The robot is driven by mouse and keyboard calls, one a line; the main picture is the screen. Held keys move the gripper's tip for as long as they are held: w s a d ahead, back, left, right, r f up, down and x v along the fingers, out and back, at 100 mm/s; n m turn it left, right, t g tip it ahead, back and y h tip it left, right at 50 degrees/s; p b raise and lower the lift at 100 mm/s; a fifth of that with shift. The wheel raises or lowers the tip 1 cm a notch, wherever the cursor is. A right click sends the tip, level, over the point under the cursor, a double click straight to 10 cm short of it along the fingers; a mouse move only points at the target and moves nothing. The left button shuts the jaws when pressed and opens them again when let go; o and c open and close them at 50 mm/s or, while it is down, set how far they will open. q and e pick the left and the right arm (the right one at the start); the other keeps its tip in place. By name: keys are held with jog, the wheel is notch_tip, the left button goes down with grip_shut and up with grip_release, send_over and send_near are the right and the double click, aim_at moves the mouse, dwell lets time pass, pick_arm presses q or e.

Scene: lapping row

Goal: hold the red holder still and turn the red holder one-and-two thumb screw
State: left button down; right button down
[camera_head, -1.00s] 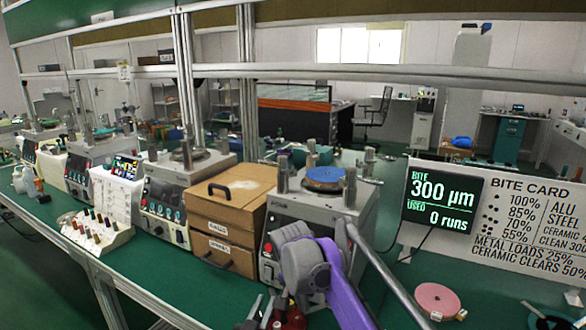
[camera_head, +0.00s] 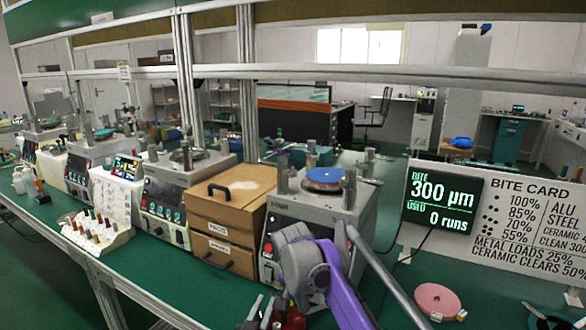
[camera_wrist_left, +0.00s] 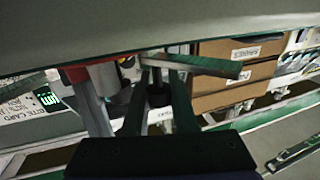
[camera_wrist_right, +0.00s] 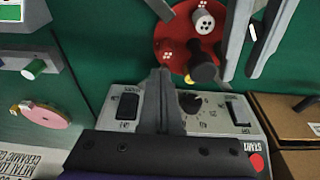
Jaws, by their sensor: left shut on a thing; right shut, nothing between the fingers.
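The red holder (camera_wrist_right: 178,38) is a round red disc in the right wrist view, with groups of pale dots on it. A pale knob with dots (camera_wrist_right: 203,22) and a dark knob (camera_wrist_right: 204,70) stand on it; I cannot tell which thumb screw is the one-and-two one. In the head view the holder (camera_head: 294,318) shows only partly at the bottom edge. My left gripper (camera_head: 253,312) is shut at the holder's side; the contact is hidden. Its fingers show in the left wrist view (camera_wrist_left: 156,68). My right gripper (camera_wrist_right: 163,76) is shut and empty, its tips close to the disc's rim.
A grey lapping machine (camera_head: 310,215) with a blue disc stands behind, beside wooden drawers (camera_head: 222,215). A pink disc (camera_head: 438,301) lies on the green bench at right. The bite card (camera_head: 500,215) and a display reading 300 µm (camera_head: 442,198) stand behind it.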

jog(key=shift+w+a, duration=0.25)
jog(key=shift+a, duration=0.1)
dwell(0.3)
jog(key=shift+w+a, duration=0.15)
jog(key=shift+a, duration=0.1)
dwell(0.4)
jog(key=shift+s+a+r, duration=0.1)
jog(key=shift+s+a, duration=0.15)
jog(key=shift+a, duration=0.05)
jog(key=v, duration=0.3)
jog(key=w+v, duration=0.1)
jog(key=v, duration=0.1)
jog(key=shift+d+r, duration=0.3)
jog(key=shift+r, duration=0.2)
